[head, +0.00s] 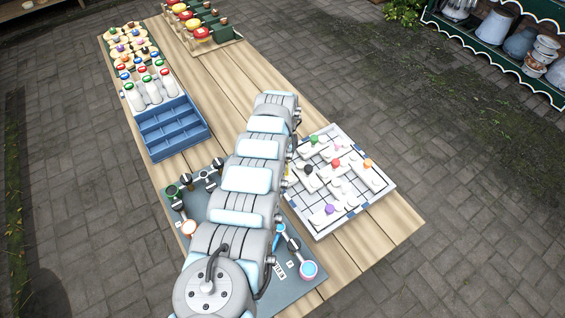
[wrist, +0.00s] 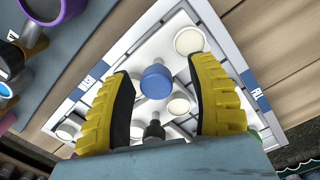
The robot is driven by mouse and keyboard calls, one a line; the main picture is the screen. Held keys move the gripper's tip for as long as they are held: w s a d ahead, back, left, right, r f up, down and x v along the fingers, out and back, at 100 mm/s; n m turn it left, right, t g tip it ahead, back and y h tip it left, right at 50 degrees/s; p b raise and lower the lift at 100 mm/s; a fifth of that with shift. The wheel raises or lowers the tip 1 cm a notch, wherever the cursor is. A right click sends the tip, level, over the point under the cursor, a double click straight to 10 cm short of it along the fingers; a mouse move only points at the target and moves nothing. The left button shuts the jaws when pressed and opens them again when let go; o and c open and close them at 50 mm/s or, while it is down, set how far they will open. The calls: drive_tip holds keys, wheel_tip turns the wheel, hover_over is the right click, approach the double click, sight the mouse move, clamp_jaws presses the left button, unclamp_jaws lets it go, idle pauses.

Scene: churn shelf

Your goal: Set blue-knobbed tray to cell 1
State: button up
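The blue knob (wrist: 156,82) of the blue-knobbed tray shows in the wrist view, between my fingers. Its white tray lies in a shallow white board (head: 373,210), whose rim carries blue marks. My gripper (wrist: 165,72) is open, with one ridged yellow finger on each side of the blue knob and visible gaps to it. Contact is not visible, and the height above the knob is hard to judge. In the head view my arm hides the blue knob and nearly all of my gripper. I cannot tell which place is cell 1.
Other knobs stand on the board: black (head: 308,169), green (head: 314,139), red (head: 336,162), orange (head: 368,163) and purple (head: 330,209). A grey mat (head: 297,290) with tools lies under my arm. A blue compartment box (head: 205,127) stands at the left, with bottles behind it.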

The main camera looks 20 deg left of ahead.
drive_tip(key=shift+r, duration=0.1)
wheel_tip(320, 180, up, 12)
drive_tip(key=shift+w, duration=0.2)
idle(0.5)
drive_tip(key=shift+a, duration=0.1)
